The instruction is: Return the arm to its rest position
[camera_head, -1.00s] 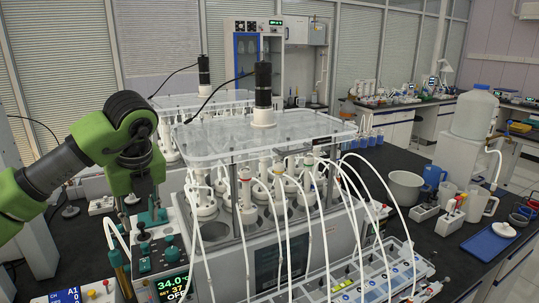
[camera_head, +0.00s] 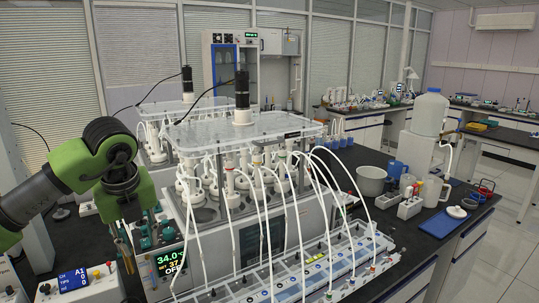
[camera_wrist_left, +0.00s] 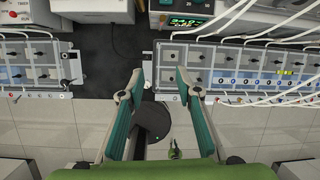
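My left arm (camera_head: 45,195) comes in from the left in the head view, bent at a black joint. Its green wrist hangs in front of the reactor bench, left of the reactor unit. The gripper's teal fingers point down there and are partly hidden against the bench equipment. In the left wrist view my left gripper (camera_wrist_left: 159,86) is open, its two teal fingers wide apart with nothing between them. Floor and a dark round shape lie beyond them. My right gripper is not in view.
A reactor unit (camera_head: 240,137) with a clear top plate and white hoses stands close right of the arm. Tiled floor (camera_wrist_left: 50,130) is open before the bench.

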